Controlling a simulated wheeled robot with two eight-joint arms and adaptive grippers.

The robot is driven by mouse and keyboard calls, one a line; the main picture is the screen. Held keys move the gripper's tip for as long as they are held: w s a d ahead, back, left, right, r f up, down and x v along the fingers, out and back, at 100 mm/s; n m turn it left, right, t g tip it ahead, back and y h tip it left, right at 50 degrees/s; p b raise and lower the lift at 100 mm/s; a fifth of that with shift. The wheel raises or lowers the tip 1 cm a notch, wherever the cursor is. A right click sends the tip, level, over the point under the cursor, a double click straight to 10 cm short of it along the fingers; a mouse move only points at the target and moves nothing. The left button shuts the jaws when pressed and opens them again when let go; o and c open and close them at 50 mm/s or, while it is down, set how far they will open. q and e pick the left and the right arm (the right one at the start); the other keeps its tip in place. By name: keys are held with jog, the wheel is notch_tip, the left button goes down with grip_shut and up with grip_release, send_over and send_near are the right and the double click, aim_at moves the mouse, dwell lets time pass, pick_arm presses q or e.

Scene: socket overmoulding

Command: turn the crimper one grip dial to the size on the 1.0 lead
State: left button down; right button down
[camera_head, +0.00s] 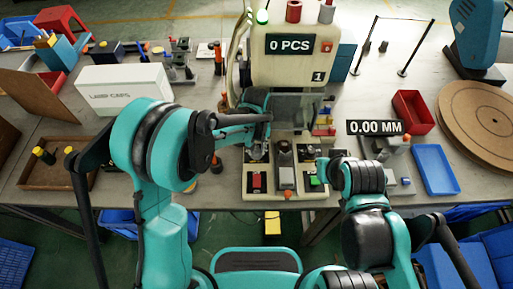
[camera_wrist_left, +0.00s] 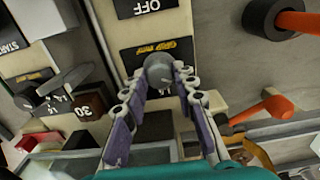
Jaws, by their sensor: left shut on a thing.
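Crimper one (camera_head: 296,75) is the cream machine marked 1 at the back centre, with a display reading 0 PCS. Its grip dial (camera_wrist_left: 159,68) is a grey round knob in the left wrist view, on a cream panel beside a dark label with yellow lettering. My left gripper (camera_wrist_left: 158,88) has one finger on each side of the dial and is shut on it. In the head view my left gripper (camera_head: 258,146) is low at the machine's front, where the dial is hard to make out. I cannot identify the 1.0 lead.
A second dial (camera_wrist_left: 62,82) with a dark pointer and a box marked 30 stands left in the wrist view. An orange-handled lever (camera_wrist_left: 262,110) is close on the right. A red button (camera_head: 257,181) and a green button (camera_head: 315,183) sit at the panel's front. A blue tray (camera_head: 436,170) lies right.

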aim_at(256, 150)
pick_arm(q)
jog(key=c, duration=1.2)
grip_release()
notch_tip(256, 150, up, 12)
